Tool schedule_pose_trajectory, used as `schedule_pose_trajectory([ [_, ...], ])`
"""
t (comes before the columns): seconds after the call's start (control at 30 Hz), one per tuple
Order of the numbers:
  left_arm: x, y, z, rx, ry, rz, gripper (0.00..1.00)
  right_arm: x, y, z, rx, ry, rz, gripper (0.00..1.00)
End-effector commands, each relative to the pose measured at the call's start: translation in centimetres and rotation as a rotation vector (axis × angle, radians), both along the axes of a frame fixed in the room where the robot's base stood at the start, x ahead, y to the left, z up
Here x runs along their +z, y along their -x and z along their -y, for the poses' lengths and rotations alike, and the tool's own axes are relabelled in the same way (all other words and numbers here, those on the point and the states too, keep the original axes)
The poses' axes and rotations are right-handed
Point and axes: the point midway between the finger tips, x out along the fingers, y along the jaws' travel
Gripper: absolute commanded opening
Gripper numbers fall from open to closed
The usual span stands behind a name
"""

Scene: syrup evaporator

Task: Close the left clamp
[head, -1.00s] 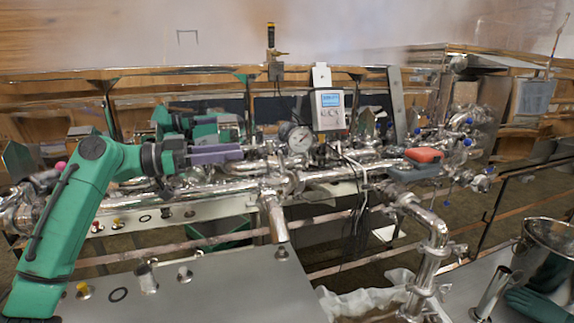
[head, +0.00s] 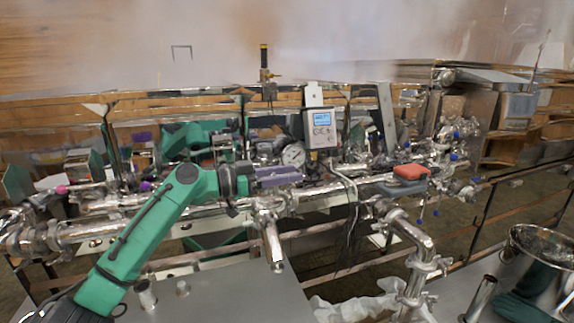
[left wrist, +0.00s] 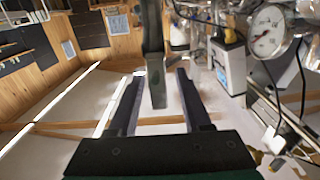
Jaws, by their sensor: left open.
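My left gripper (head: 297,175), with purple-grey fingers, points right across the steel pipework below the gauge. It is open. In the left wrist view, its two dark fingers (left wrist: 157,78) are spread, and a flat grey metal bar (left wrist: 155,60) shows in the gap between them, with space on both sides. The bar may be the left clamp's handle; I cannot tell for sure. In the head view the arm and fingers hide part of the pipework, and I cannot make out the clamp there. My right gripper is not in view.
A round gauge (head: 293,155) and a grey controller box (head: 321,127) stand close beyond the fingers. Black cables hang below the box. A red-and-grey object (head: 405,180) rests on the pipe to the right. A steel pot (head: 540,265) stands at the lower right.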

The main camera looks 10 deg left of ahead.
Motion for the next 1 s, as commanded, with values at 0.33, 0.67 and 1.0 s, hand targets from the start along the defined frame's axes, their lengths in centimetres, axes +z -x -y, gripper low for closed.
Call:
schedule_pose_trajectory([
  [0.33, -0.09, -0.03, 0.01, 0.001, -0.001, 0.001, 0.0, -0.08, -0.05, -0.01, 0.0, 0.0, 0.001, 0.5],
  [0.67, -0.06, -0.02, -0.02, 0.001, 0.0, 0.0, 0.0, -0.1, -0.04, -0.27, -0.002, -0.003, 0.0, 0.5],
  [1.0, -0.04, -0.02, -0.04, 0.001, 0.001, 0.001, 0.0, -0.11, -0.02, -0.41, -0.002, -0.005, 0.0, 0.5],
])
